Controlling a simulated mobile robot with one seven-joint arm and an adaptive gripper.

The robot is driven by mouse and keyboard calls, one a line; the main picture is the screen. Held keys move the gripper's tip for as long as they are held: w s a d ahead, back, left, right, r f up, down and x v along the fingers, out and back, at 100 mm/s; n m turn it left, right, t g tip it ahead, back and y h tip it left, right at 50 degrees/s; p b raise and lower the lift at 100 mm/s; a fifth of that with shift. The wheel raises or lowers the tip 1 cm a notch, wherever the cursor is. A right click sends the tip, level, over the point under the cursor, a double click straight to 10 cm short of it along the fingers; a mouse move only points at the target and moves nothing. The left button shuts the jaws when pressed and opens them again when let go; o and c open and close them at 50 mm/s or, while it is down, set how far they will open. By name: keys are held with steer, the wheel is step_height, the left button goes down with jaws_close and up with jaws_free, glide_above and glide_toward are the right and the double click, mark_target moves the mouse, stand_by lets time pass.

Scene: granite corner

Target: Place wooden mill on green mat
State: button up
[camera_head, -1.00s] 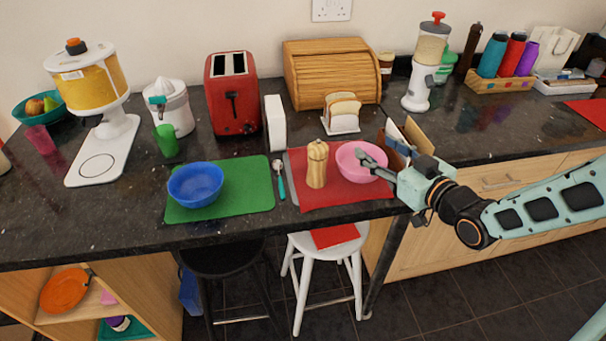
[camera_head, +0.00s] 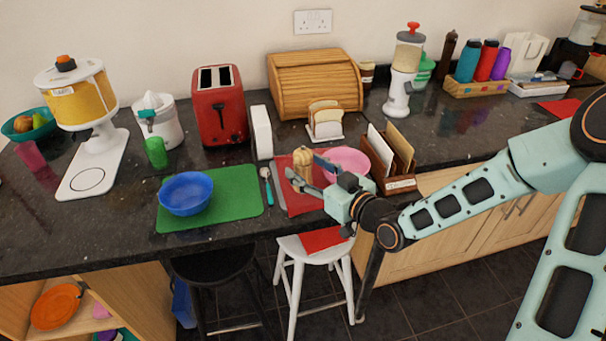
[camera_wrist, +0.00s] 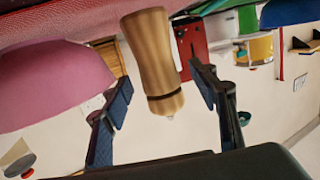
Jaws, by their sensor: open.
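The wooden mill (camera_head: 301,157) stands upright on the red mat (camera_head: 289,203), its lower part hidden behind my gripper in the head view. The green mat (camera_head: 238,205) lies to the left and carries a blue bowl (camera_head: 186,194) on its left part. My gripper (camera_head: 308,173) is open at the mill. In the wrist view, which is upside down, the mill (camera_wrist: 157,60) shows between the two spread fingers (camera_wrist: 160,84). A gap shows on each side, so I see no grip on it.
A pink bowl (camera_head: 347,157) sits right beside the mill, close to my gripper. A teal-handled spoon (camera_head: 267,187) lies between the mats. A white upright block (camera_head: 261,132) and a toast rack (camera_head: 325,122) stand behind. The green mat's right part is clear.

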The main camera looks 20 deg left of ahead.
steer(key=shift+x, duration=1.05)
jaws_close()
steer(key=shift+r, duration=0.1)
